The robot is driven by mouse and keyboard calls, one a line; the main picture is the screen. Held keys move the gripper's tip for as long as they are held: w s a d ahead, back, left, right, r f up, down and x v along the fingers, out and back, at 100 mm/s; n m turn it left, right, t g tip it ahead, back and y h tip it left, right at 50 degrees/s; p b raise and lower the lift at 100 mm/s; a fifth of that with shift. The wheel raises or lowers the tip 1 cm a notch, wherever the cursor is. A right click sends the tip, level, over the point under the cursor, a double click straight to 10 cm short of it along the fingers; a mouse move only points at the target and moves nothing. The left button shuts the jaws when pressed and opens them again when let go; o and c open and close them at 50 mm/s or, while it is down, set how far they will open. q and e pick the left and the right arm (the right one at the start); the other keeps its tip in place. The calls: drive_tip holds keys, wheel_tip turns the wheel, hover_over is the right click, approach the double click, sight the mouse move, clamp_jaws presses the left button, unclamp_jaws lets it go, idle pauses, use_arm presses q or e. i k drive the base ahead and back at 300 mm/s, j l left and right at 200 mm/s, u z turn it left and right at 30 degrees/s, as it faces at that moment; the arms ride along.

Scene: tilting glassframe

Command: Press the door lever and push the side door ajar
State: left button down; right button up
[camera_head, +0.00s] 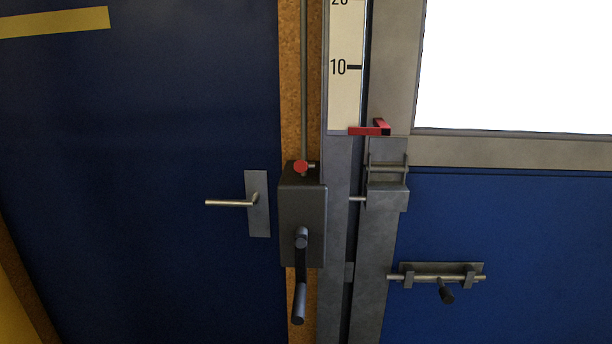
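The side door (140,130) is a dark blue panel filling the left of the view. It looks closed against the wood-coloured post at its right edge. Its door lever (229,203) is a light metal bar pointing left from a grey upright plate (257,204). The lever sits level. Neither of my grippers is in view, and nothing touches the lever.
A dark box with a crank (302,215) stands right of the lever plate, close to it. Further right are a scale strip (345,80), a red pointer (372,129), a grey latch (387,180) and a sliding bolt (437,277) on a blue panel. Space left of the lever is clear.

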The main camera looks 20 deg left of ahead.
sight(120, 120)
drive_tip(key=u, duration=1.6)
